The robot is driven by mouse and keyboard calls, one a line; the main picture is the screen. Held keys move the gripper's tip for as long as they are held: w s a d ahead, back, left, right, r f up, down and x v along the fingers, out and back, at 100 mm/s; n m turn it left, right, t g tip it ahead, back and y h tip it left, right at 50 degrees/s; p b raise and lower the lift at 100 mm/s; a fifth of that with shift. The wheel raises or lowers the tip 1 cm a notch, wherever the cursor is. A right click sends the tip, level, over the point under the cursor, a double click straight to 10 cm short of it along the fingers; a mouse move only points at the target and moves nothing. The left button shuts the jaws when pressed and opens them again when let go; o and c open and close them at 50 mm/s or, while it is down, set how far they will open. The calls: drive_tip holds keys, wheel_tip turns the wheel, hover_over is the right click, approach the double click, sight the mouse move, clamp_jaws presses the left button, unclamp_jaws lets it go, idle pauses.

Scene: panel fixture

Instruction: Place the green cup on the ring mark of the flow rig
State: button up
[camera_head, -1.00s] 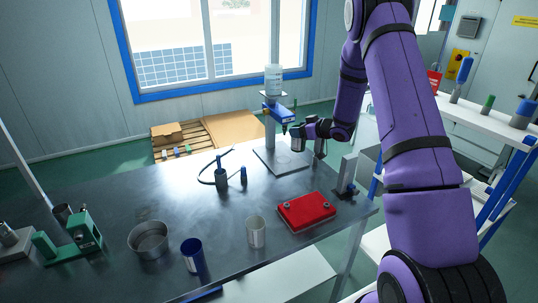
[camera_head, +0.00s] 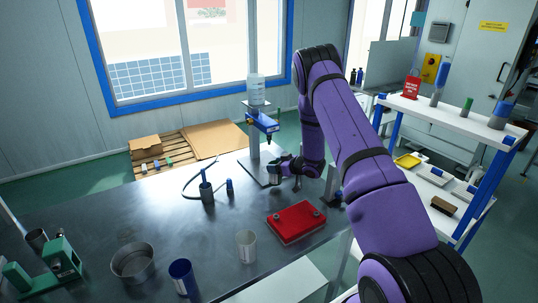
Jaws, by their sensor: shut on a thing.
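The flow rig stands at the back of the dark table, with a blue head (camera_head: 262,122) on a post, a clear bottle (camera_head: 256,90) on top and a grey base plate (camera_head: 252,169) below. My gripper (camera_head: 277,170) is low over the plate, under the blue head. It is shut on a small cup (camera_head: 273,174), which I take to be the green cup; its colour is hard to tell at this size. I cannot tell whether the cup touches the plate. The ring mark is not visible; the cup and gripper may cover it.
A red box (camera_head: 296,222) lies in front of the rig. A pale cup (camera_head: 246,245), a blue cup (camera_head: 183,278), a metal bowl (camera_head: 133,263) and a green device (camera_head: 62,256) stand nearer. A dark bottle (camera_head: 206,190) and a small blue-topped one (camera_head: 229,187) stand left of the plate.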

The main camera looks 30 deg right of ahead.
drive_tip(key=w+d, duration=0.1)
drive_tip(key=w, duration=0.2)
drive_tip(key=w+d, duration=0.1)
drive_tip(key=w, duration=0.3)
drive_tip(key=w+d, duration=0.1)
drive_tip(key=w, duration=0.3)
drive_tip(key=shift+w+f, duration=0.1)
drive_tip(key=shift+w, duration=0.05)
drive_tip(key=shift+f, duration=0.35)
drive_tip(key=shift+f, duration=0.15)
drive_tip(key=o, duration=1)
drive_tip(key=shift+c, duration=0.2)
drive_tip(key=shift+s+d+r, duration=0.15)
drive_tip(key=shift+s+r, duration=0.05)
drive_tip(key=shift+r, duration=0.05)
drive_tip(key=v, duration=0.7)
